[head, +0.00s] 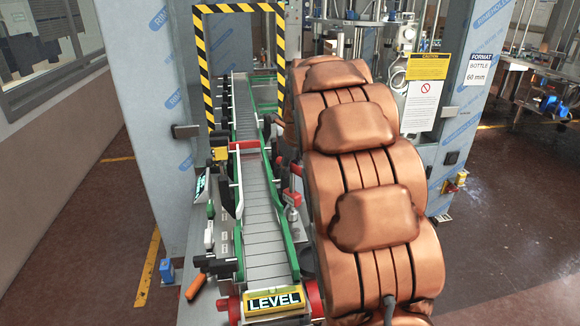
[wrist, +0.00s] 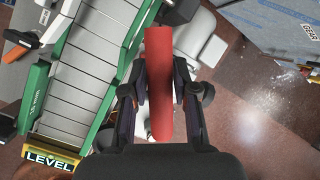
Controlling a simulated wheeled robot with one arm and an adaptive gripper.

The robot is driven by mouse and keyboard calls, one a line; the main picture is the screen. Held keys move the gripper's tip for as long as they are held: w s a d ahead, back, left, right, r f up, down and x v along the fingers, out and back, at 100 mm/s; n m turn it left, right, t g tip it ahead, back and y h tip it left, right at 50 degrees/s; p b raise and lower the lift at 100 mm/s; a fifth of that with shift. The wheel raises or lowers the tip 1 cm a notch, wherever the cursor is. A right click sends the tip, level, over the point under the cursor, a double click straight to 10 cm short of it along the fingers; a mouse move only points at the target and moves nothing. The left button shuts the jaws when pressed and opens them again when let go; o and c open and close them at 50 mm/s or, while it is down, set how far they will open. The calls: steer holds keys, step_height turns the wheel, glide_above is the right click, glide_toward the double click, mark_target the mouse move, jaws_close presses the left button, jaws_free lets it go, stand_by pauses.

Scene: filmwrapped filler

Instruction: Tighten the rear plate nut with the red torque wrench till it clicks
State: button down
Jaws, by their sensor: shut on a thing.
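My gripper (wrist: 160,88) is shut on a red cylindrical bar (wrist: 159,55) in the wrist view, with a dark finger on each side. The bar looks like the handle of the red torque wrench; its working end cannot be made out. The bar lies over a pale grey part beside the conveyor (wrist: 88,75). In the head view my copper-coloured arm reaches along the right side of the conveyor (head: 262,215) and hides my gripper. I cannot make out the rear plate nut in either view.
A yellow LEVEL sign (head: 274,302) is at the conveyor's near end. A black-and-yellow striped frame (head: 201,60) spans the far end. Grey wrapped panels (head: 150,130) flank the line. Floor at right is open.

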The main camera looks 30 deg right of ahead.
steer(key=shift+m+h, duration=0.3)
steer(key=shift+m, duration=0.4)
steer(key=shift+d, duration=0.1)
steer(key=shift+m+h, duration=0.3)
steer(key=shift+m, duration=0.4)
steer(key=shift+n, duration=0.3)
steer(key=shift+r, duration=0.1)
